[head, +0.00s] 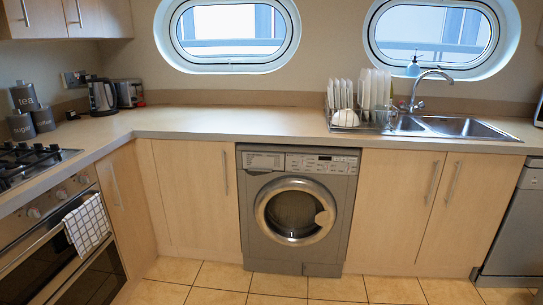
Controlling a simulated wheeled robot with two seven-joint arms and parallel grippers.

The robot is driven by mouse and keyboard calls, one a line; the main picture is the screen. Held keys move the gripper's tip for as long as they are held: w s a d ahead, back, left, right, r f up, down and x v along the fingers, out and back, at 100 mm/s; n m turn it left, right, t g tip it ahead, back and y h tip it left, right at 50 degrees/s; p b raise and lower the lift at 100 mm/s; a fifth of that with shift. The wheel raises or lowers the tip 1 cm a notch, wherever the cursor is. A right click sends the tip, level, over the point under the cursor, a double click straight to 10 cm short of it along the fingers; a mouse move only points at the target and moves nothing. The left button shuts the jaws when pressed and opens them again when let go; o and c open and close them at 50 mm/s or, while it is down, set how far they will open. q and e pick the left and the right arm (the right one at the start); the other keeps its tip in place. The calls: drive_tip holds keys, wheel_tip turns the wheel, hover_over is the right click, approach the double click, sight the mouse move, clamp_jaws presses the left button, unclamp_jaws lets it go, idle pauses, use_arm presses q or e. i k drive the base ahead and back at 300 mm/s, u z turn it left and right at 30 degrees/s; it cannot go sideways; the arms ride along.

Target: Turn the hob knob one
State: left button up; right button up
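The gas hob (28,163) is set in the counter at the left edge of the head view, partly cut off by the frame. Its knobs are on the steel panel of the oven below: one knob (84,180) at the right, one (61,194) beside it and one (34,213) further left. I cannot tell from the picture which of them is knob one. Any knobs further left are out of frame. Neither of my grippers shows in this view.
A checked towel (87,224) hangs on the oven handle, below the knobs. A washing machine (297,208) stands under the back counter (225,122). The tiled floor (275,284) in front looks clear.

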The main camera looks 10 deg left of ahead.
sight(53, 147)
drive_tip(key=u, duration=0.6)
drive_tip(key=i, duration=2.6)
drive_tip(key=u, duration=1.05)
